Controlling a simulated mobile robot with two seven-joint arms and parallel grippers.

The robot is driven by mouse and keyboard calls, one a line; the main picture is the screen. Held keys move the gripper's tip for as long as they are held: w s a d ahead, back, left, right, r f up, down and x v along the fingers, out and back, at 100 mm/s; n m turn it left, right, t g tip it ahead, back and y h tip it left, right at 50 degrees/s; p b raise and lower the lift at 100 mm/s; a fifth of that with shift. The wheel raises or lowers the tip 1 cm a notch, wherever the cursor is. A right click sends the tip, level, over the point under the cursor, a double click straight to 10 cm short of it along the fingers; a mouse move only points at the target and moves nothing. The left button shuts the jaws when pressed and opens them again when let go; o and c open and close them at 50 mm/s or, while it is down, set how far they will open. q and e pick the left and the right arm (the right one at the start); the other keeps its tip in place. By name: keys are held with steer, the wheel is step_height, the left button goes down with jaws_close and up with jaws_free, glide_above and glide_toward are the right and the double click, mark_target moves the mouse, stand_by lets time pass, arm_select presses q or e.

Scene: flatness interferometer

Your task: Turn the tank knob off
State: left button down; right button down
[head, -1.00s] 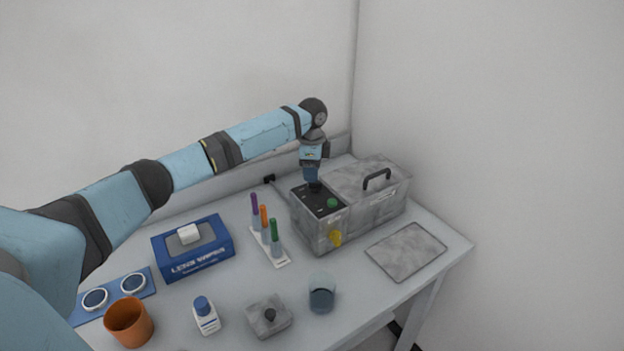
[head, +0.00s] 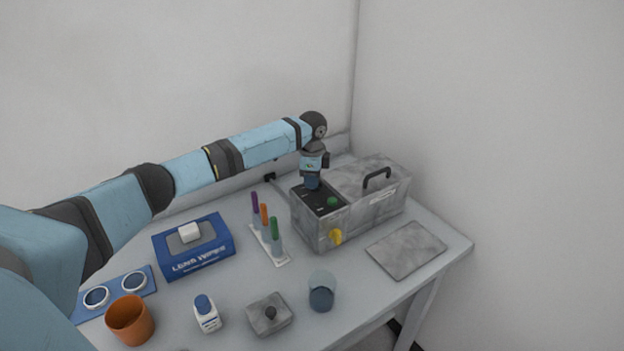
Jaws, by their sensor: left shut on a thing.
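The tank (head: 362,212) is a grey metal box with a black-handled lid, at the back right of the table. Its black control panel (head: 326,208) is on the left part of its top and bears a green button (head: 332,201). My left gripper (head: 312,187) points down onto the back of the panel and is shut on the tank knob, which the gripper hides. Which way the knob is turned cannot be seen. My right gripper is out of view.
A rack (head: 275,255) with purple, orange and green tubes stands left of the tank. A blue wipes box (head: 195,262), orange cup (head: 130,320), white bottle (head: 207,318), small metal block (head: 270,319) and beaker (head: 322,295) stand further forward. A flat grey plate (head: 406,250) lies right.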

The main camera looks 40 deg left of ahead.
arm_select(q)
steer(key=m+p, duration=0.2)
steer(key=shift+w+r+m+p, duration=0.1)
steer(key=shift+r+m+p, duration=0.05)
steer(key=shift+m+p, duration=0.25)
steer(key=m+p, duration=0.1)
steer(key=m, duration=0.1)
steer(key=shift+w+m, duration=0.15)
steer(key=shift+m, duration=0.15)
steer(key=m+p, duration=0.1)
steer(key=m, duration=0.1)
steer(key=shift+w+m, duration=0.15)
steer(key=shift+m, duration=0.25)
steer(key=shift+f+m+p, duration=0.2)
steer(key=shift+m+p, duration=0.1)
steer(key=shift+m, duration=0.5)
steer(key=shift+w, duration=0.1)
steer(key=c, duration=1.1)
jaws_free()
steer(key=shift+c, duration=0.2)
